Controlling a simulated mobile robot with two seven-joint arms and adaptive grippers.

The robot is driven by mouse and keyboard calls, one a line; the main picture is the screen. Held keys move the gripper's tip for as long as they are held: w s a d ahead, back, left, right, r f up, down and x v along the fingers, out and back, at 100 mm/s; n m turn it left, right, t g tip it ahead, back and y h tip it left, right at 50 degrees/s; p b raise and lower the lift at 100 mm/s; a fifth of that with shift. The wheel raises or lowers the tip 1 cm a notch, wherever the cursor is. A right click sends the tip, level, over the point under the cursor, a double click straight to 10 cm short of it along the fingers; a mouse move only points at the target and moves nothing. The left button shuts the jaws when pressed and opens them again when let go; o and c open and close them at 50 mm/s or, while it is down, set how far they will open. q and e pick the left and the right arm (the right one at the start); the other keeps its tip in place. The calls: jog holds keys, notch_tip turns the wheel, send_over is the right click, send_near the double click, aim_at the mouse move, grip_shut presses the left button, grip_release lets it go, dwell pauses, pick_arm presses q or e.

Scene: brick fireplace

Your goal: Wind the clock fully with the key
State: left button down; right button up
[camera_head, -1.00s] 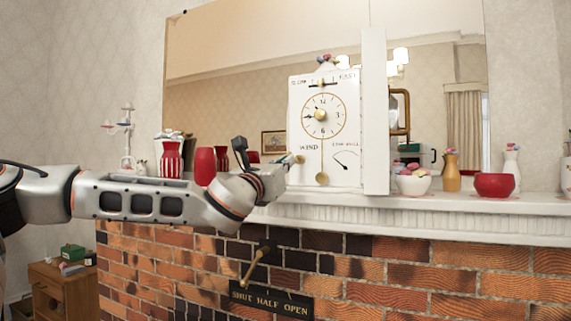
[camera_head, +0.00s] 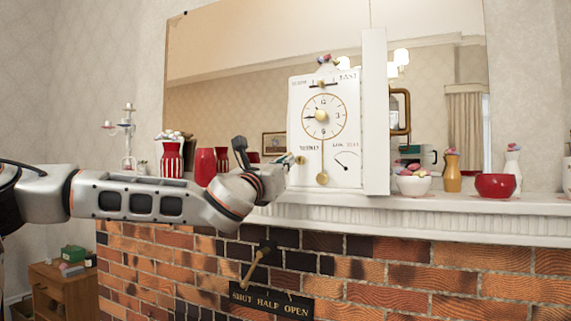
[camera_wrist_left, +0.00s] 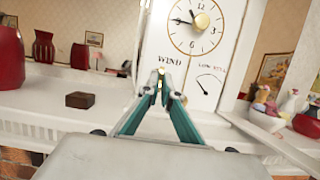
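The white clock (camera_head: 296,112) stands on the mantel, its face with WIND lettering and a small gauge (camera_head: 345,162) below the round dial (camera_head: 323,117). A thin dark needle shows on the gauge; its exact reading is too small to tell. My left gripper (camera_head: 293,160) is at the lower left of the clock front. In the left wrist view its teal fingers (camera_wrist_left: 162,88) come together on the small brass key (camera_wrist_left: 162,72), just below the WIND lettering. Whether the key sits in the winding hole is hidden. My right gripper is out of view.
A tall white panel (camera_head: 375,110) stands at the clock's right side. A brown block (camera_wrist_left: 80,99) lies on the mantel.

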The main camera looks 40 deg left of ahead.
pick_arm(q)
jog(key=shift+w+a, duration=0.15)
jog(key=shift+w, duration=0.25)
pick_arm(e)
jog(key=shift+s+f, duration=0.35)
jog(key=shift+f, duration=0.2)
